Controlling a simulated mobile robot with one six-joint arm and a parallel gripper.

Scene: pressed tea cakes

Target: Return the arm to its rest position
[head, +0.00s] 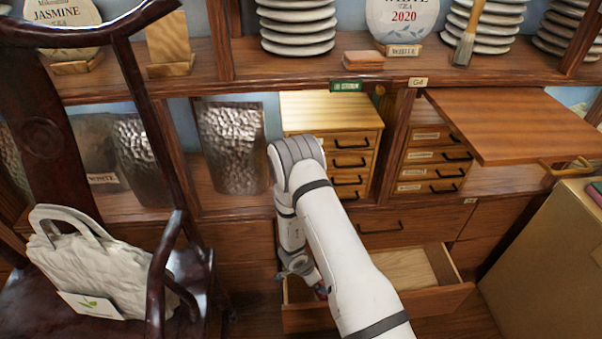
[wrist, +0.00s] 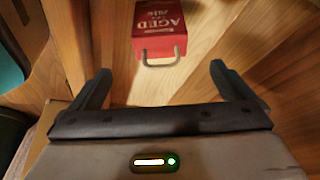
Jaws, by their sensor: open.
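My white arm reaches down to an open wooden drawer (head: 405,268) in the lower cabinet in the head view. My gripper (wrist: 160,85) is open, its two dark fingers spread with nothing between them in the wrist view. A red box (wrist: 159,30) with a grey handle and "AGED" lettering lies in the drawer ahead of the fingers, apart from them. In the head view the gripper is mostly hidden behind my forearm, with a small bit of red showing beside it.
A dark wooden chair (head: 50,135) with a white cloth bag (head: 95,260) stands at the left. A hinged wooden flap (head: 515,120) juts out at the upper right. Small drawer chests (head: 335,140) and shelves with stacked cakes (head: 297,25) are behind the arm. A large box (head: 550,265) stands at the right.

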